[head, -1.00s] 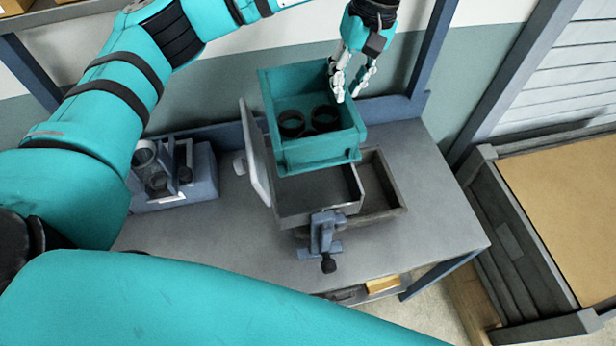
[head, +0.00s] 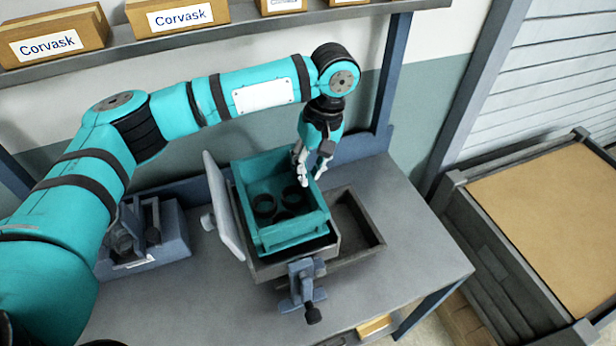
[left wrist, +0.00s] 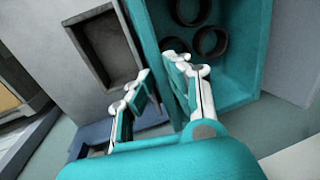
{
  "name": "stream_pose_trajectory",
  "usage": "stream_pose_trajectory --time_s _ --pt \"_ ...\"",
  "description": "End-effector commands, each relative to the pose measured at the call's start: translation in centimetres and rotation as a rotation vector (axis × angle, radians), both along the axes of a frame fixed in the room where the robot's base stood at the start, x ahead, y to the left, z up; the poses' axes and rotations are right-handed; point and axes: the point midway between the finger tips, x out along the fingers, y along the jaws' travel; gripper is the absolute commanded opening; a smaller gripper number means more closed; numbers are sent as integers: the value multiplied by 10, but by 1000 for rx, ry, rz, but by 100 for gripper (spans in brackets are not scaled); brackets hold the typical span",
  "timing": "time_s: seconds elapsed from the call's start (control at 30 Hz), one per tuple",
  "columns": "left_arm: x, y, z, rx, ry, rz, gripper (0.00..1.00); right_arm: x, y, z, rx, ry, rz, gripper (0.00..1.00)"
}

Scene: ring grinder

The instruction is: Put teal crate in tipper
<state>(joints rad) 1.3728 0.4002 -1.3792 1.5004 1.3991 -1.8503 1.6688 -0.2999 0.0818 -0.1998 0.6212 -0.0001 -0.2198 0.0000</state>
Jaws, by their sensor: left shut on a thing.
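The teal crate (head: 290,237) sits low in the open grey tipper (head: 262,270) on the bench, with its rim standing above the tipper's walls. Several dark rings (head: 264,205) lie inside the crate. My left gripper (head: 308,178) is shut on the crate's right wall near its far corner. In the left wrist view the two fingers (left wrist: 160,90) straddle the wall of the crate (left wrist: 240,80). Whether the crate rests on the tipper's floor is hidden. My right gripper is not in view.
An empty grey tray (head: 372,228) adjoins the tipper on the right. A grey-blue fixture (head: 150,250) stands at the bench's left. A shelf with Corvask boxes (head: 180,17) runs above. A large bin (head: 550,220) stands at right.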

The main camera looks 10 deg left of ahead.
Motion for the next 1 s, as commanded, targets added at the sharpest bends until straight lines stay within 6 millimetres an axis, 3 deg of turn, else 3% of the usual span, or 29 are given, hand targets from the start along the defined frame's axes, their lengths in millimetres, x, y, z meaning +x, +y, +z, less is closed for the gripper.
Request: stream_pose_trajectory --time_s 0.3,1.0 --pt "0 0 -31 1 -1 0 0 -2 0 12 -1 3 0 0" --pt "0 0 -43 1 -1 0 0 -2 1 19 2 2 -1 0"
